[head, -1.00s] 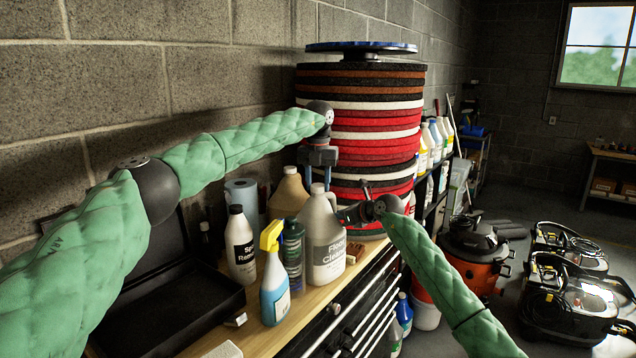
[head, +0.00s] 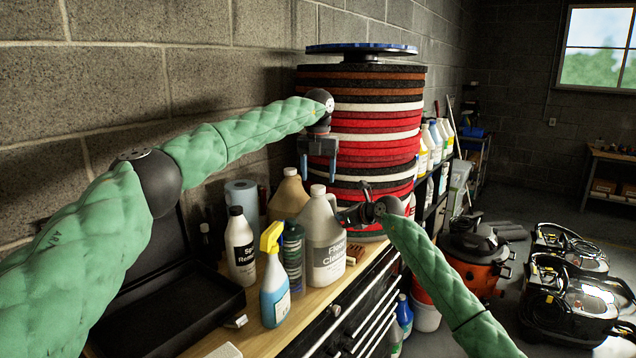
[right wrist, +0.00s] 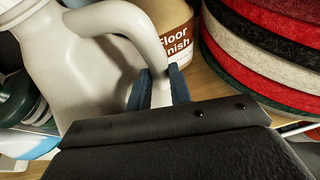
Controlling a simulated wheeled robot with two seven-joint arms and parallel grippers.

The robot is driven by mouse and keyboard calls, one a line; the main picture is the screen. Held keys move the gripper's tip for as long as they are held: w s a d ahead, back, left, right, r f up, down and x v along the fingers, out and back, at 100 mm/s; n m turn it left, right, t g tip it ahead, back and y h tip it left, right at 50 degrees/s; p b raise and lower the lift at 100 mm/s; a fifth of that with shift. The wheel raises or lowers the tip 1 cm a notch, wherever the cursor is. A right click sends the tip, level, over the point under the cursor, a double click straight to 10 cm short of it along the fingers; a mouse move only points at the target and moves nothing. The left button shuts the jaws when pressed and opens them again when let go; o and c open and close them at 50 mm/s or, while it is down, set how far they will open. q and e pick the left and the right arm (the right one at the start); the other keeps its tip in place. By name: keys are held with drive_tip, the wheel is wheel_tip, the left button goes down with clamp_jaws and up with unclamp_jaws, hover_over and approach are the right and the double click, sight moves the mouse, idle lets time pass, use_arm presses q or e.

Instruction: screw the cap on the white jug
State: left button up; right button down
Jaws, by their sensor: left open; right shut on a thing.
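The white jug (head: 322,240), labelled Floor Cleaner, stands upright on the wooden bench top. A pale cap (head: 317,190) sits on its neck; I cannot tell how tight it is. My left gripper (head: 319,178) is open and empty just above the cap, with its fingers pointing down on either side. My right gripper (head: 346,215) comes in from the right and is shut on the jug's handle.
A blue spray bottle (head: 275,293), a dark green bottle (head: 292,250) and a white bottle (head: 240,250) crowd the jug's left. A tan jug (head: 289,195) stands behind. A tall stack of pads (head: 375,125) rises behind the grippers. An open black case (head: 170,310) lies at left.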

use_arm(q)
wheel_tip(320, 180, up, 8)
drive_tip(key=shift+r, duration=0.25)
use_arm(e)
drive_tip(key=c, duration=1.2)
unclamp_jaws()
use_arm(q)
wheel_tip(320, 180, down, 3)
drive_tip(key=b, duration=0.3)
use_arm(e)
drive_tip(key=v, duration=0.7)
drive_tip(key=shift+s+d+r, duration=0.1)
drive_tip(key=shift+s+d, duration=0.1)
drive_tip(key=shift+s, duration=0.05)
use_arm(q)
drive_tip(key=shift+d, duration=0.1)
use_arm(e)
drive_tip(key=shift+d, duration=0.1)
